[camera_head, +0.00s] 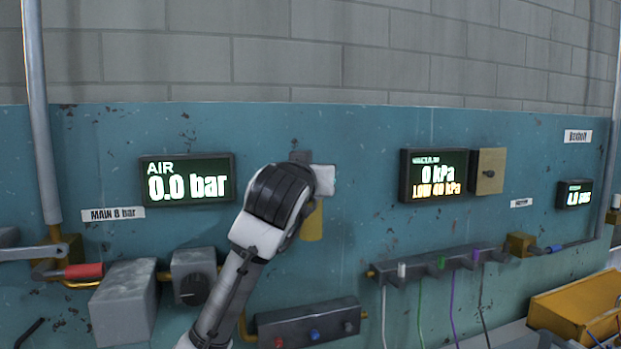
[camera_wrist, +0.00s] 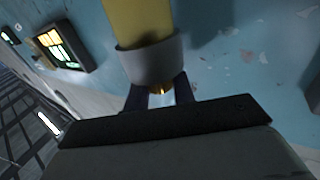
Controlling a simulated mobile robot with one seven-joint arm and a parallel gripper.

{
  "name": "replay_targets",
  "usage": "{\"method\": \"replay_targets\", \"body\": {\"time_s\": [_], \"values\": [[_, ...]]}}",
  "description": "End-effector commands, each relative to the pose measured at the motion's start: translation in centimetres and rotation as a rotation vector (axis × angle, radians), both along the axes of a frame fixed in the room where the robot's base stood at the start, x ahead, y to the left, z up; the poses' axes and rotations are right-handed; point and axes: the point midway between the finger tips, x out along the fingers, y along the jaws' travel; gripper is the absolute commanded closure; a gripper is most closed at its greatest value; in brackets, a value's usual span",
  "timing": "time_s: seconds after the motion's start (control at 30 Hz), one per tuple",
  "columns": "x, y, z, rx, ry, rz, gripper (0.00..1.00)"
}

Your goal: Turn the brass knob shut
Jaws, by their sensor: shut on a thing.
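In the wrist view the two dark fingers of my gripper (camera_wrist: 160,95) close around a small brass piece, taken to be the brass knob (camera_wrist: 160,91). Only a sliver of it shows, under the grey collar (camera_wrist: 150,62) of a yellow cylinder (camera_wrist: 140,20). In the head view my wrist covers the fingers and the knob. The yellow cylinder (camera_head: 312,222) shows just below my gripper, against the teal panel. The knob's turn angle cannot be seen.
The AIR display (camera_head: 187,180) reads 0.0 bar. Another display (camera_head: 434,176) reads 0 kPa, with a box (camera_head: 488,171) beside it. Below are a grey box with a black dial (camera_head: 194,289), a red-handled valve (camera_head: 84,271) and a manifold (camera_head: 425,265) with coloured tubes.

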Motion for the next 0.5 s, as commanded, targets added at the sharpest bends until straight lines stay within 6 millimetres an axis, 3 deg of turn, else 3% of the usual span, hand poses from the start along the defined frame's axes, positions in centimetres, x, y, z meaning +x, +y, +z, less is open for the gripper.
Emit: {"method": "replay_targets", "body": {"time_s": [0.5], "values": [[-0.02,-0.35,-0.18,0.001,0.0,0.48,0.98]]}}
